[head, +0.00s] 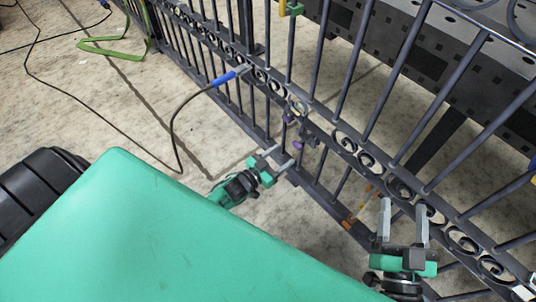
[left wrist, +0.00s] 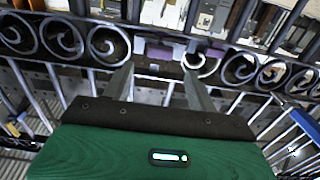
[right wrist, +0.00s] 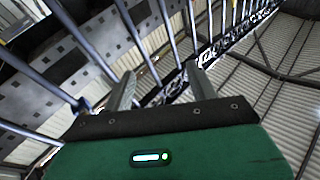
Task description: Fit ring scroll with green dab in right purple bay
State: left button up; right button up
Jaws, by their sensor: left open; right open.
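The dark metal gate (head: 318,130) carries a row of scrolls. Two purple patches show on it, one upper left (head: 287,117) and one lower right (head: 299,143); they look like the bays. A paler ring scroll (head: 297,104) is beside the upper-left patch; I cannot tell whether it is seated. It also seems to show in the left wrist view (left wrist: 203,66). No green dab is clear on it. My left gripper (head: 279,159) is open and empty, just below the purple patches. My right gripper (head: 403,207) is open and empty, in front of the gate further right.
A black cable with a blue handle (head: 226,78) reaches the gate at upper left. A green strap-like loop (head: 105,49) lies on the floor. A green and yellow piece (head: 290,8) is on a bar at the top.

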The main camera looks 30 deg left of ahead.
pick_arm(q)
jog(key=v, duration=0.6)
jog(key=shift+p, duration=0.35)
pick_arm(e)
jog(key=f+g, duration=0.1)
jog(key=s+a+f+g, duration=0.1)
jog(key=f, duration=0.2)
jog(key=shift+s+a+f+g, duration=0.15)
jog(key=shift+s+f+g, duration=0.1)
jog(key=shift+f+g, duration=0.15)
pick_arm(q)
jog(key=shift+d, duration=0.1)
